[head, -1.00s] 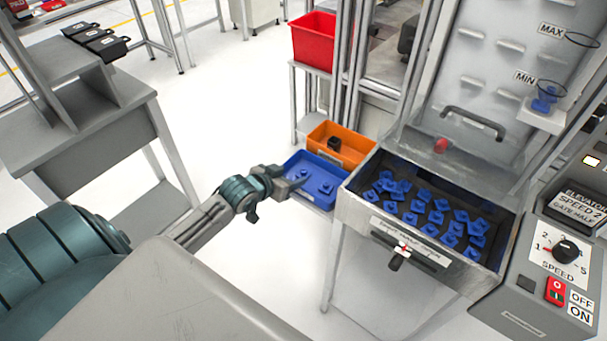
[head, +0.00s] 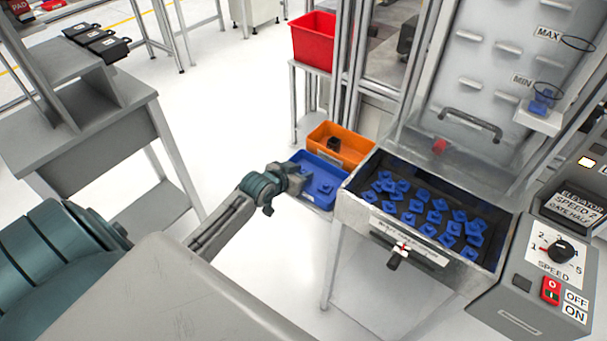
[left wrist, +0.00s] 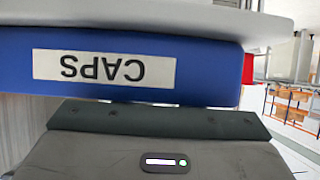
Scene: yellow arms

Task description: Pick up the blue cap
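The blue bin (head: 312,196) stands beside the machine and holds a few small blue caps. One blue cap (head: 325,187) shows clearly inside it; another, further left, is partly hidden by my gripper. My left gripper (head: 298,180) is at the bin's left side, its tip over the left rim. Its fingers are too small in the head view to show whether they are open. In the left wrist view the bin's wall (left wrist: 210,68) with an upside-down CAPS label is close up, and no cap shows there. My right gripper is out of view.
An orange bin (head: 352,154) with a black item stands directly behind the blue bin. The machine's metal hopper (head: 350,205), full of many blue pieces, is close on the right. A red bin (head: 313,42) stands further back.

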